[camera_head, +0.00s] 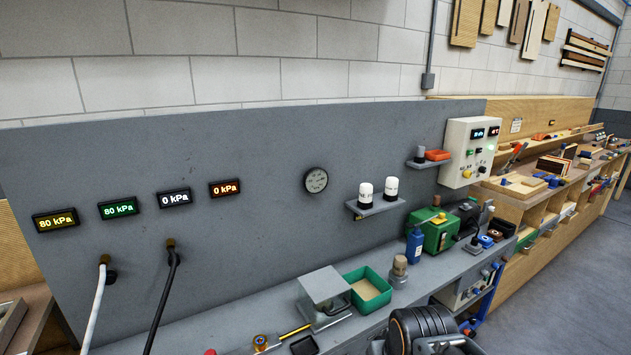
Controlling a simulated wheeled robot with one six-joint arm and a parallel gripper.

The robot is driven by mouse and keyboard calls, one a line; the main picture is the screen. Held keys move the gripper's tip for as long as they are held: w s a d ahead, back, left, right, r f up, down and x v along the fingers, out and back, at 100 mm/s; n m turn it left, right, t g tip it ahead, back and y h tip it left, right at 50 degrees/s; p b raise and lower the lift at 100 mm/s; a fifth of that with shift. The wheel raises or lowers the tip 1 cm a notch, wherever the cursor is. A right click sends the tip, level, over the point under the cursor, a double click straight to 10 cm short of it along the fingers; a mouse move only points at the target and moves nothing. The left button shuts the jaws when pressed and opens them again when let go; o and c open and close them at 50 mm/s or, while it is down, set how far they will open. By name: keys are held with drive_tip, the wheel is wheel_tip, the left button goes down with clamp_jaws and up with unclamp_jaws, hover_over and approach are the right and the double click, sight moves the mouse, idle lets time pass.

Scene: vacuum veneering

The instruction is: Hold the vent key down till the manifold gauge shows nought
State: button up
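Four small digital readouts hang on the grey back panel: a yellow one (55,220) and a green one (118,208) read 80 kPa, a white one (174,198) and a red one (224,188) read 0 kPa. A round dial gauge (316,180) is to their right; its needle is too small to read. I cannot tell which is the manifold gauge. A pale control box (470,150) has two small displays and several buttons, one yellow (467,174). No key is legibly marked as vent. A dark part of my arm shows at the bottom edge; my gripper's fingers are not visible.
A white hose (97,300) and a black hose (164,295) hang at the left. The grey bench (235,315) holds a grey-lidded box (323,288), a green tray (352,278), a blue bottle (414,245) and a green machine (438,232). A shelf (375,208) holds two white-topped jars.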

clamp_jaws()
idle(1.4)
